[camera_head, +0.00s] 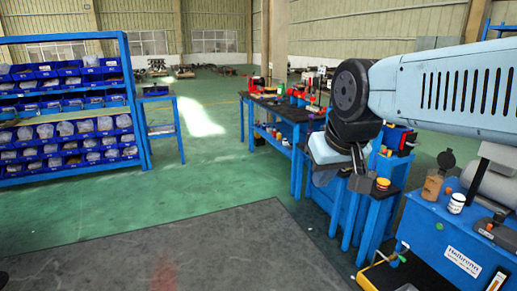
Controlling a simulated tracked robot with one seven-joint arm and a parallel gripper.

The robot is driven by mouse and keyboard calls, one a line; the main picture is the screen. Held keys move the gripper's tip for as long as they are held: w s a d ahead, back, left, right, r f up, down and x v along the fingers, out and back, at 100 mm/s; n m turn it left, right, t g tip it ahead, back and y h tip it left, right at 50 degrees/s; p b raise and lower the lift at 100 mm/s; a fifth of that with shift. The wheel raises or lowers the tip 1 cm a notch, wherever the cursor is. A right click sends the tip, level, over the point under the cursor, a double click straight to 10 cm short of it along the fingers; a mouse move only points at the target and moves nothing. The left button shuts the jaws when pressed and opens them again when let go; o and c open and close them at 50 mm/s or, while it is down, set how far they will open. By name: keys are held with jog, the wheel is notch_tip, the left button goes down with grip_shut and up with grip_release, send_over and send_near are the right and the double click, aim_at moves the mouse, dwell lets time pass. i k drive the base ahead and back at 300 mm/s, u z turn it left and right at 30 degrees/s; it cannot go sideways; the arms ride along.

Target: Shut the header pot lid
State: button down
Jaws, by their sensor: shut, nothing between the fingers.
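The header pot appears to be the tan-brown pot (433,186) on the blue bench at the right. A dark round lid (446,159) stands raised above its top, tilted up, so the pot looks open. My gripper (357,165) points down at the end of my arm, left of the pot and apart from it. It is small and dark in this view; its fingers look shut with nothing held. The inside of the pot is hidden.
A small orange-topped container (382,183) is on a blue stand beside my gripper.

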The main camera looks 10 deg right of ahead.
aim_at(446, 159)
jog(key=z, duration=0.35)
jog(key=i, duration=0.95)
jog(key=z, duration=1.2)
jog(key=i, duration=0.9)
jog(key=z, duration=0.4)
jog(key=k, duration=0.85)
jog(key=z, duration=0.25)
jog(key=i, duration=0.85)
jog(key=u, duration=0.1)
